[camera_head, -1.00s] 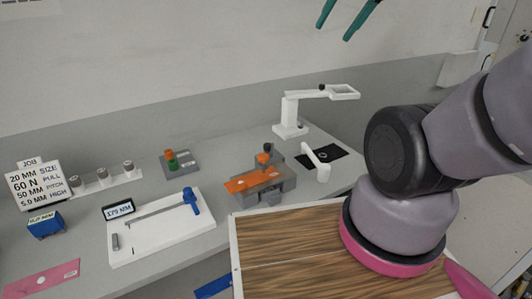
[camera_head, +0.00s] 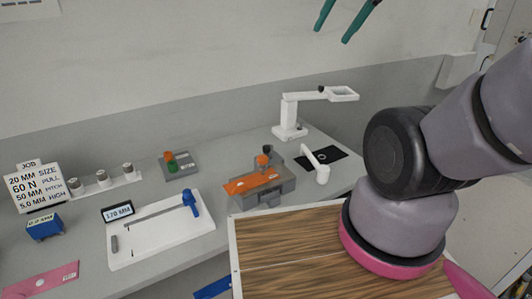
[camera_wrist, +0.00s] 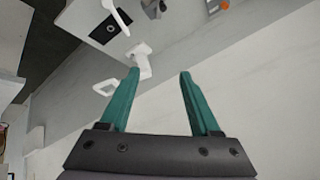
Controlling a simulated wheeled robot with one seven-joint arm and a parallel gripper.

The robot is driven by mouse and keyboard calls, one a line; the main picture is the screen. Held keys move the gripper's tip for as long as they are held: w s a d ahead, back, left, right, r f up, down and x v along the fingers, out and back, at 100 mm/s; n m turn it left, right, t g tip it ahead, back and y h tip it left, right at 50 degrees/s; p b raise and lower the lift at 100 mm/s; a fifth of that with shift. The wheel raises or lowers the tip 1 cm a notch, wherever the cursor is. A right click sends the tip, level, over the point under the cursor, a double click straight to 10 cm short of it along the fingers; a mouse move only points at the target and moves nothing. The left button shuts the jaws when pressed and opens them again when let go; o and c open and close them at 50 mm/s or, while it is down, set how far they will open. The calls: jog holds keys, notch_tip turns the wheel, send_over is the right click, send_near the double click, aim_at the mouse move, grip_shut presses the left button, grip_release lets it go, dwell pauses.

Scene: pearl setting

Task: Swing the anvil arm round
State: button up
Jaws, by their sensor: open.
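My gripper (camera_wrist: 160,72) is open and empty, its two teal fingers apart; in the head view the fingers (camera_head: 344,20) show at the top edge, in front of the wall. A grey block fixture (camera_head: 268,195) with an orange plate (camera_head: 250,183) and a small dark post with an orange-brown top (camera_head: 264,155) stands mid-bench. I cannot tell for certain which part is the anvil arm. My gripper touches none of these.
A white magnifier stand (camera_head: 290,130) rises at the back of the bench. A white board with a blue slider (camera_head: 190,200) and a job sign (camera_head: 36,187) are at left. My arm fills the right side, above a wood-topped surface (camera_head: 290,240).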

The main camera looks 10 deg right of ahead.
jog(key=w+a+f+n+g+h, duration=0.35)
jog(key=w+f+n, duration=0.35)
jog(key=w+f, duration=0.35)
jog(key=n+g+y, duration=0.2)
jog(key=n+g, duration=0.2)
jog(key=n, duration=0.3)
send_over(266, 146)
notch_tip(266, 146, down, 16)
jog(key=shift+t+h, duration=0.25)
notch_tip(266, 146, down, 10)
jog(key=shift+f, duration=0.2)
grip_shut()
